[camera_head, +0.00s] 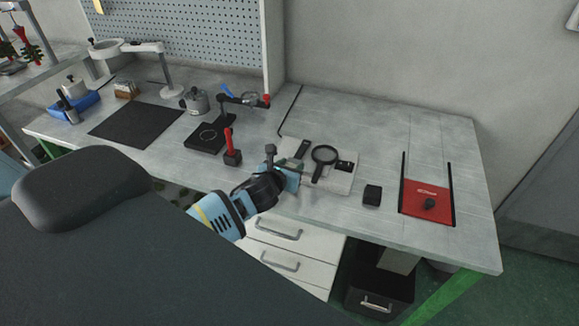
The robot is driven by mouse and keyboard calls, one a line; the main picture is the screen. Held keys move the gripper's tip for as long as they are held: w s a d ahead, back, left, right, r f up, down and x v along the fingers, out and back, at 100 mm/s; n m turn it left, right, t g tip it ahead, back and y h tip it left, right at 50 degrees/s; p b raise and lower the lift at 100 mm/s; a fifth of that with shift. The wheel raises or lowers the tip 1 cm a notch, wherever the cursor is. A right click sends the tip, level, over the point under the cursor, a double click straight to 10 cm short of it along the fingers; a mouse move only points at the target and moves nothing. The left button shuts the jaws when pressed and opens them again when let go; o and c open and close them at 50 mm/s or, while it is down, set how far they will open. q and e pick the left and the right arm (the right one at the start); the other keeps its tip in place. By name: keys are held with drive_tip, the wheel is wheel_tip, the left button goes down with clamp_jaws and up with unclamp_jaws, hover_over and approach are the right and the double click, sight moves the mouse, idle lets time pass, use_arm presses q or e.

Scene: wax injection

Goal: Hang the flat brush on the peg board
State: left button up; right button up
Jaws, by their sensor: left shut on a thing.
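My left gripper (297,172) is at the left edge of a pale tray (336,183) on the bench. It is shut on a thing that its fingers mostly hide. A dark, flat piece (302,147) shows just beyond the fingers, over the tray. It looks like part of the flat brush, but it is too small to be sure. The grey peg board (200,38) stands upright against the wall at the back left, well away from the gripper. My right gripper is not in view.
A red-handled tool (230,150) and a black stand (208,136) are to the left. A black block (372,195) and a red plate (427,198) are to the right. The back right bench is clear.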

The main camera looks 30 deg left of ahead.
use_arm(q)
drive_tip(key=shift+f, duration=0.15)
drive_tip(key=o, duration=1)
drive_tip(key=shift+c, duration=0.2)
